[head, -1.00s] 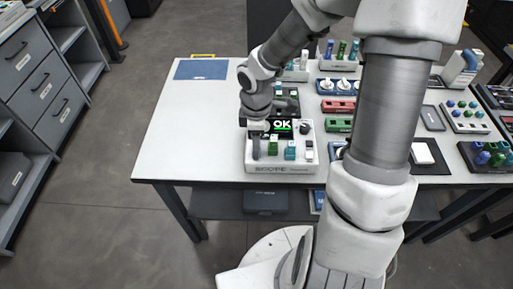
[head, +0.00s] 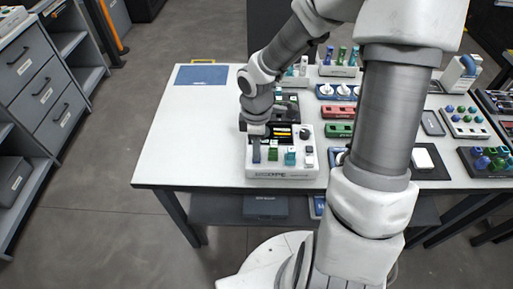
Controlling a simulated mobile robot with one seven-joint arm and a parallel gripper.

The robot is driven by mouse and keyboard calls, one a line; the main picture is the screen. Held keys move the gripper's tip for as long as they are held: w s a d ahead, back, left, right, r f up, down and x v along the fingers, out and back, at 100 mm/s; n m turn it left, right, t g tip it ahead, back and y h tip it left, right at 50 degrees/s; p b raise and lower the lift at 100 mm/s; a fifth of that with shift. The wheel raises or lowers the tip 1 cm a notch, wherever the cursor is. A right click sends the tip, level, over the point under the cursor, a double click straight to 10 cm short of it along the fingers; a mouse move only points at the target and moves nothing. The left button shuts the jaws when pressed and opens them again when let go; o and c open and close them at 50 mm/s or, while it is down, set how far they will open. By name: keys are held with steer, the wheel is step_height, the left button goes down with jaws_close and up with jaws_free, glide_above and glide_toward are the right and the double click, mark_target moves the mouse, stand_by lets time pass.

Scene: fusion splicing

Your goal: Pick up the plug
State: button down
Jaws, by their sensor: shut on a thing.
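A white scope unit (head: 284,172) stands near the front edge of the table, with a row of small plugs along its front. My gripper (head: 256,141) is over its left end, shut on the dark blue plug (head: 256,153), which stands upright at the left of the row. I cannot tell whether this plug still sits in its socket. A green plug (head: 272,152), a teal plug (head: 290,156) and a grey-white plug (head: 309,156) stand to its right. My wrist hides part of the unit's back. Its screen (head: 278,132) shows yellow-orange bars.
A blue mat (head: 201,75) lies at the back left of the white table (head: 190,135). The table's left part is clear. A red block (head: 337,111) and a green block (head: 338,130) lie to the right. My arm hides part of the table.

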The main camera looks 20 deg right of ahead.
step_height(320, 180, up, 4)
steer(key=shift+r+p, duration=0.1)
steer(key=shift+p, duration=0.7)
steer(key=d+r+p, duration=0.3)
steer(key=d+r, duration=0.3)
steer(key=d, duration=0.5)
steer(key=shift+s+d+r, duration=0.2)
steer(key=shift+s+d, duration=0.05)
steer(key=shift+d, duration=0.1)
